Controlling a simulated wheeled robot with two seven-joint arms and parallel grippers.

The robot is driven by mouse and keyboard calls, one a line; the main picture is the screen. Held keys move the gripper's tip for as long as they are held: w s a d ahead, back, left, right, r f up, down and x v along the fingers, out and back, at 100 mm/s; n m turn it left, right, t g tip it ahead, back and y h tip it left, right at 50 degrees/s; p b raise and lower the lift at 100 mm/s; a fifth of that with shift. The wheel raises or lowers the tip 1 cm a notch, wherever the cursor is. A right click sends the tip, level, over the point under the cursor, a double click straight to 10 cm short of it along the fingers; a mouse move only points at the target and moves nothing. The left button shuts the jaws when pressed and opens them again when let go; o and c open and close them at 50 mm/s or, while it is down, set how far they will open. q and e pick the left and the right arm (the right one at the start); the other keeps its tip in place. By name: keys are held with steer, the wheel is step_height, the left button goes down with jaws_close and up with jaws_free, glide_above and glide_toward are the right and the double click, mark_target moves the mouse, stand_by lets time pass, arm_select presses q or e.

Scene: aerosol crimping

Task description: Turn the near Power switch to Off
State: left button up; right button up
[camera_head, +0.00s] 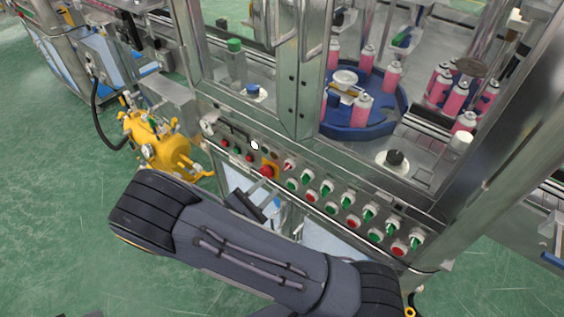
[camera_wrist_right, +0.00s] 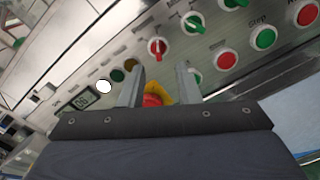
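A red-handled selector switch (camera_head: 289,165) sits on the machine's sloped control panel, right of the red emergency stop. In the right wrist view this red selector (camera_wrist_right: 157,47) is just beyond the fingertips, its handle roughly upright in the picture. I cannot read its label to confirm it is the Power switch. My right gripper (camera_head: 263,187) is at the panel by the emergency stop; in its wrist view the two fingers (camera_wrist_right: 160,72) stand apart with nothing held between them. My left gripper is not in view.
The red emergency stop (camera_wrist_right: 152,99) with its yellow collar shows between the fingers, close to them. A green selector (camera_wrist_right: 193,22) and several red and green buttons line the panel. A small display (camera_wrist_right: 80,100) is to the left. A glazed cabinet frame (camera_head: 292,100) rises behind the panel.

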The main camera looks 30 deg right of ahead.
mark_target(284, 170)
steer(key=p+x, duration=0.1)
steer(key=x, duration=0.6)
steer(key=shift+w+d+r+p, duration=0.1)
steer(key=shift+w+d+p, duration=0.15)
steer(key=shift+d+p, duration=0.1)
jaws_close()
